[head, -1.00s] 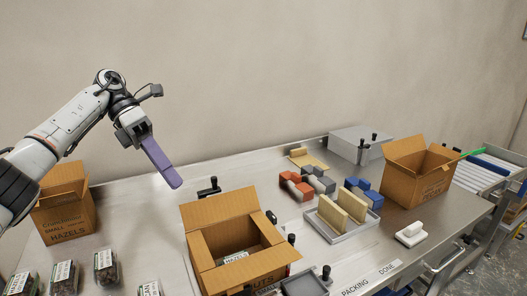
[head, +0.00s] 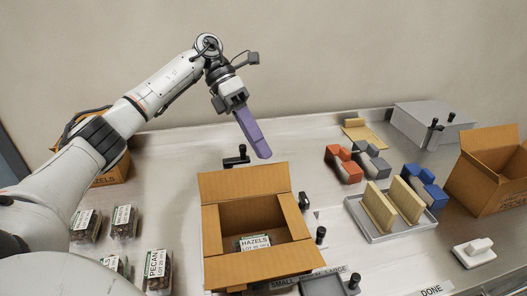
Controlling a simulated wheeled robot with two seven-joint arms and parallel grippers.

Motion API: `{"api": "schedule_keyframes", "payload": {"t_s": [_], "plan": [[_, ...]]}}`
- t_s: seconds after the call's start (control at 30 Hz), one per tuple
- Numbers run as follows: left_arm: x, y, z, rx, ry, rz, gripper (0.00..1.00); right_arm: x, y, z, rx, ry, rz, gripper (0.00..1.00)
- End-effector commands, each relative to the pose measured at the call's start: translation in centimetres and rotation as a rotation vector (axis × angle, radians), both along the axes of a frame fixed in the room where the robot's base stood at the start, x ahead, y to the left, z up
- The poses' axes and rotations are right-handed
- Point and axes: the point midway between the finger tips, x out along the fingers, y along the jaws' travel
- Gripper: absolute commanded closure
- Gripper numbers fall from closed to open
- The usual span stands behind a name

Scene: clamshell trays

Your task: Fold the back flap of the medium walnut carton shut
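An open brown carton (head: 243,182) stands in the middle of the table; I take it for the medium walnut carton, though its print is out of view now. Its back flap (head: 265,180) stands up, and its side and front flaps (head: 258,262) are open outward. A clamshell labelled HAZELS (head: 256,243) lies inside. My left gripper (head: 238,104) is above and behind the carton, shut on a purple bar (head: 253,133). The bar points down and right, its tip apart from the back flap. My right gripper is out of view.
Several labelled clamshells (head: 124,222) stand at left. Black clamp handles (head: 237,156) surround the carton. A grey tray (head: 360,222) with tan blocks (head: 379,208), coloured blocks and another open carton (head: 492,175) are at right. A carton (head: 108,178) is partly hidden behind my arm.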

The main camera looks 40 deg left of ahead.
Motion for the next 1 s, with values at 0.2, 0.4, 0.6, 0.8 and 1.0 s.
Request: {"api": "schedule_keyframes", "payload": {"t_s": [0.2,0.4,0.6,0.8,1.0], "plan": [[-0.1,-1.12,-1.29,0.0,0.002,0.0,0.68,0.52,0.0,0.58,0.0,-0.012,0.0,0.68],[-0.06,-1.24,-1.38,-0.001,-0.001,0.001,0.68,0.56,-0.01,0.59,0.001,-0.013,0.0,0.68],[-0.06,-1.23,-1.38,0.0,0.0,0.0,0.88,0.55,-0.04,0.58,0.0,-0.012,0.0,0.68],[-0.07,-1.22,-1.36,0.0,0.0,0.0,1.0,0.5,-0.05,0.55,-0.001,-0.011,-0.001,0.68],[-0.09,-1.24,-1.33,0.003,-0.003,-0.001,1.0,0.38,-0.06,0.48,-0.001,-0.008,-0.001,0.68]]}}
